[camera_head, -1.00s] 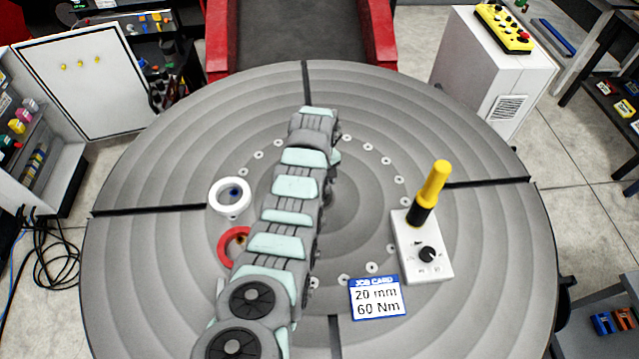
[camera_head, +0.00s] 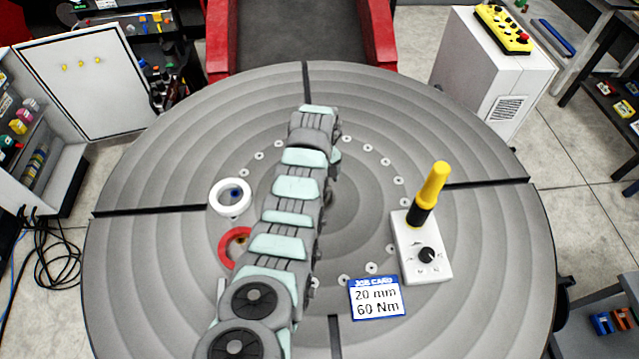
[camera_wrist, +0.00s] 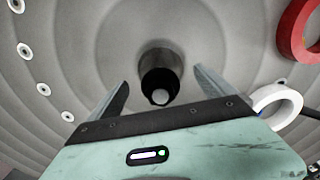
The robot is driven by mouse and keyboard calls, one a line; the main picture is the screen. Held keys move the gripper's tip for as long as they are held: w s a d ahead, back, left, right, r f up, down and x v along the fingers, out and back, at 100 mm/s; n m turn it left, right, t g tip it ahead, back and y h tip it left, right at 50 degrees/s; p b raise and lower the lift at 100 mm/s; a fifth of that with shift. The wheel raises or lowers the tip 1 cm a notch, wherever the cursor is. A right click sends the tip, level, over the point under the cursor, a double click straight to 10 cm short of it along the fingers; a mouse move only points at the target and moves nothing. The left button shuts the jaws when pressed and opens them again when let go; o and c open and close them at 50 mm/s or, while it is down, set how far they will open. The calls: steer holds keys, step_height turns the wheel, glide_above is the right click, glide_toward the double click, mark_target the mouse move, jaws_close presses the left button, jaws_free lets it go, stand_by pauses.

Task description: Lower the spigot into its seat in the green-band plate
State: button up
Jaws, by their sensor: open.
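My gripper (camera_wrist: 161,76) is open in the wrist view, with its two fingers spread apart. A grey and dark cylindrical thing (camera_wrist: 160,70) with a pale round end shows between and beyond the fingers. It may be the spigot, but I cannot tell for sure, nor whether it is seated. No finger visibly touches it. I cannot make out a green-band plate in either view. In the head view my arm covers the left-centre of the round table and hides the gripper's fingers.
The round grey table (camera_head: 480,240) carries a white ring (camera_head: 215,207), a red ring (camera_head: 224,246), a job card (camera_head: 377,298) and a white dial box (camera_head: 425,265) with a yellow-handled tool (camera_head: 434,185). The white ring (camera_wrist: 262,98) and red ring (camera_wrist: 292,35) lie at the right in the wrist view.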

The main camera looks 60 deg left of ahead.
steer(key=shift+r+p, duration=1.1)
steer(key=shift+r, duration=1.8)
